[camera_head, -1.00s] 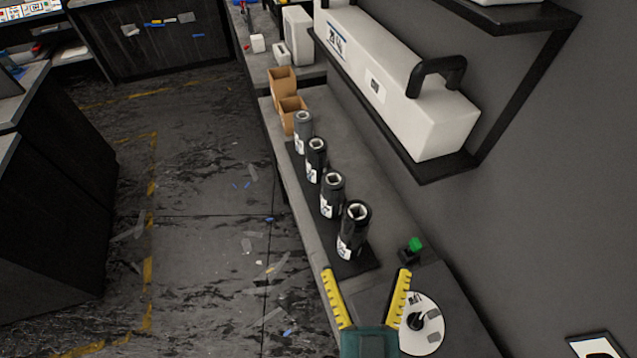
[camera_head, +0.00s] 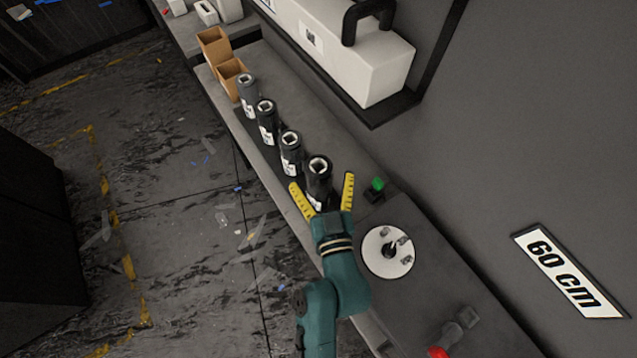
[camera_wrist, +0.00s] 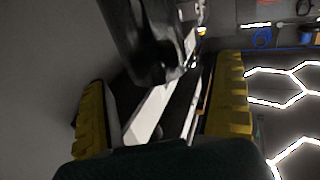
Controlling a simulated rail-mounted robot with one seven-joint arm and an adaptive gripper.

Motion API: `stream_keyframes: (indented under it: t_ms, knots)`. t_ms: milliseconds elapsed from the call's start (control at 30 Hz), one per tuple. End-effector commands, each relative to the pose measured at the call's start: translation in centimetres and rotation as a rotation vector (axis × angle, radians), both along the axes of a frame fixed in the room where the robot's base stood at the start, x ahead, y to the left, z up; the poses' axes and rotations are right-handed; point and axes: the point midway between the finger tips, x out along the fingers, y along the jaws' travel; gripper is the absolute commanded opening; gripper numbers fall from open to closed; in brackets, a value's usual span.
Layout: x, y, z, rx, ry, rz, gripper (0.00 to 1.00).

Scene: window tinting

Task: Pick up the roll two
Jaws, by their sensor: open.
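Several dark upright rolls with white labels and square-holed tops stand in a line on the bench: the nearest roll (camera_head: 318,172), then a second roll (camera_head: 291,153), a third roll (camera_head: 267,122) and the farthest, greyer roll (camera_head: 248,96). I cannot read a number on them. My gripper (camera_head: 322,182) is open, its two yellow fingers on either side of the nearest roll in the head view, with nothing gripped. In the wrist view a dark roll (camera_wrist: 150,45) shows ahead between the spread fingers; whether they touch it I cannot tell.
Orange-brown boxes (camera_head: 231,76) stand behind the rolls. A green button (camera_head: 377,184) and a round white disc (camera_head: 388,251) lie right of my gripper. A shelf with a white case (camera_head: 345,55) overhangs the wall side. The floor side is open.

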Motion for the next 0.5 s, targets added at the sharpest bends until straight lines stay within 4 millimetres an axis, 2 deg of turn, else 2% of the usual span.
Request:
stream_keyframes:
  t_ms: [100, 200, 433, 467, 500]
  knots:
    - [2.3, 0.4, -0.3, 0.0, -0.003, 0.002, 0.96]
    - [3.3, 0.5, -0.4, -0.001, -0.002, 0.0, 0.96]
    - [3.5, 0.6, -0.5, -0.001, -0.001, 0.0, 0.96]
    - [3.5, 0.6, -0.5, -0.001, -0.001, 0.0, 0.93]
    - [3.5, 0.6, -0.5, -0.001, -0.001, 0.0, 0.85]
